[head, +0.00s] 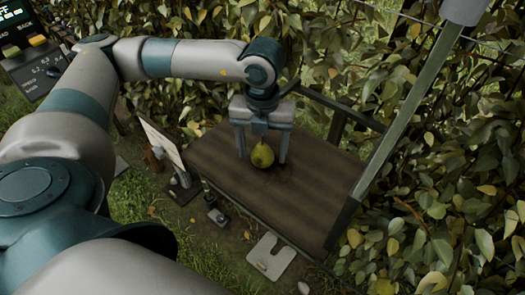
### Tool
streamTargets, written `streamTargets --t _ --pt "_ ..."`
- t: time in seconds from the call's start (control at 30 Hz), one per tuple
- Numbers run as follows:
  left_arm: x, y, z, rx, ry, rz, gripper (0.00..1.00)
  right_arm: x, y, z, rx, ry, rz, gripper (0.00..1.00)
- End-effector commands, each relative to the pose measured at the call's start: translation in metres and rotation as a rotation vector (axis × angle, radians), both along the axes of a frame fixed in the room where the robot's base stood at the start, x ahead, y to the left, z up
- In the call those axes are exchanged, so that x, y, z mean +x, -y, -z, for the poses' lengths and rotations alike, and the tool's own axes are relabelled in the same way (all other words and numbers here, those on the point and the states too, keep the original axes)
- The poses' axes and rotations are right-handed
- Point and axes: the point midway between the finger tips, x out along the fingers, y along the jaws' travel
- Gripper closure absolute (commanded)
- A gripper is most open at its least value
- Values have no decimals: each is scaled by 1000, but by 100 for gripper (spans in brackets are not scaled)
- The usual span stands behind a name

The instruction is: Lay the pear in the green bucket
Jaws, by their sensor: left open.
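A yellow-green pear (262,156) sits upright on a brown wooden table (305,205). My left gripper (262,159) points down over the pear, with one finger on each side of it. The fingers are spread apart and gaps show between them and the pear. The green bucket is not in view. My right gripper is not in view.
Dense leafy hedge (440,130) stands behind and to the right of the table. A slanted metal post (405,115) rises at the table's right side. A tilted white board (163,143) stands left of the table. The table's front half is clear.

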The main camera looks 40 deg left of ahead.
Motion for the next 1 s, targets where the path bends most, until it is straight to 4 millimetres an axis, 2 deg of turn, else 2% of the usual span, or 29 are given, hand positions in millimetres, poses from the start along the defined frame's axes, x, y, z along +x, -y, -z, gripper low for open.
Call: streamTargets --t 0.2,0.4,0.47,0.77,1.0 --pt "0 0 0 0 0 0 34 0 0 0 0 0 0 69" --pt "0 0 0 0 0 0 81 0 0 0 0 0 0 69" --pt "0 0 0 0 0 0 84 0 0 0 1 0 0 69" --pt "0 0 -2 0 1 0 84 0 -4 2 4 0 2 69" --pt "1 1 -19 -2 5 2 84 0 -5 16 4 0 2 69"
